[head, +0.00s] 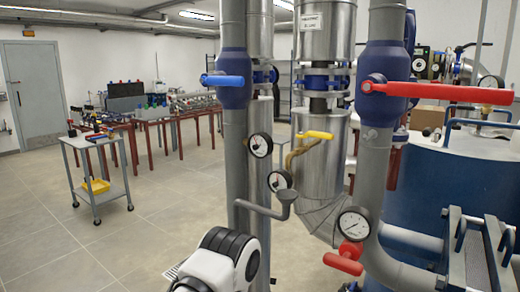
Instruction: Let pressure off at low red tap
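The low red tap (343,263) sits at the lower right of centre in the head view, on the bend of the right grey pipe (372,190). Its short red handle points left and slightly down. A round white pressure gauge (353,224) is just above it; its needle is too small to read surely. A white and black link of my own arm shows at the bottom centre, left of the tap and apart from it in the picture. Neither gripper's fingertips can be seen.
A long red lever (437,91) sticks out right, higher on the same pipe. A left grey pipe (235,150) carries a blue lever (222,80) and small gauges. A yellow lever (316,135) is between them. Open floor is left.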

